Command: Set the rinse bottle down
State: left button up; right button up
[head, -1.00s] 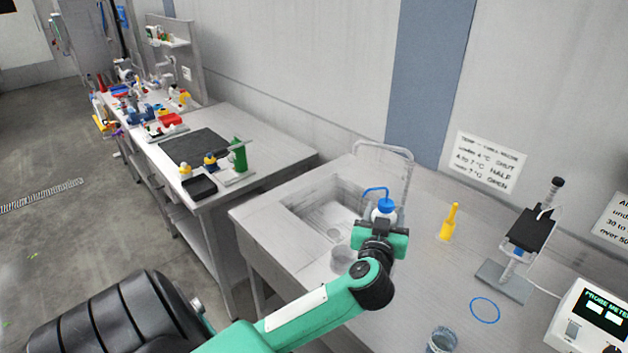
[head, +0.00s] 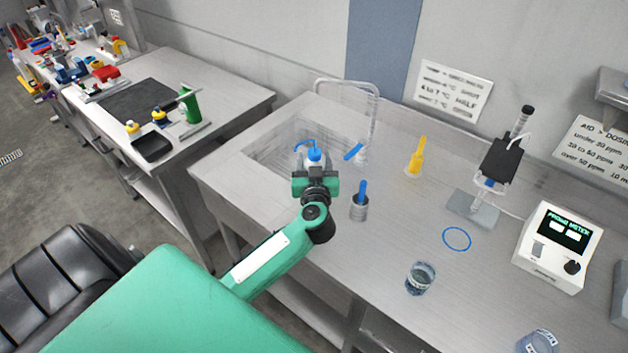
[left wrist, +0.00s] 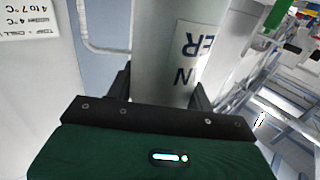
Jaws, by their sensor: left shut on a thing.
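The rinse bottle (head: 315,158) is white with a blue cap and bent blue spout. My left gripper (head: 315,174) is shut on it and holds it upright near the sink's right edge in the head view. The gripper hides its lower part, so I cannot tell whether it touches anything. In the left wrist view, the bottle's pale body (left wrist: 165,50), with dark lettering, stands between the two fingers of my left gripper (left wrist: 162,92). A blue ring (head: 456,239) lies on the steel bench, to the right of the bottle. My right gripper is not in view.
The sink (head: 262,152) is behind and left of the gripper. Close right are a grey cup (head: 359,211) with a blue-handled thing and another blue-topped thing (head: 354,151).

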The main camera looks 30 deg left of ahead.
pick_arm(q)
jog(key=shift+f, duration=1.45)
notch_tip(320, 180, down, 4)
jog(key=shift+r, duration=0.1)
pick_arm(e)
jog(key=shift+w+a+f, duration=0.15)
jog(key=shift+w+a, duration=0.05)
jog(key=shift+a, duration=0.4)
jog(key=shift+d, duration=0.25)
pick_arm(q)
jog(key=o, duration=1.1)
jog(key=shift+o, duration=0.2)
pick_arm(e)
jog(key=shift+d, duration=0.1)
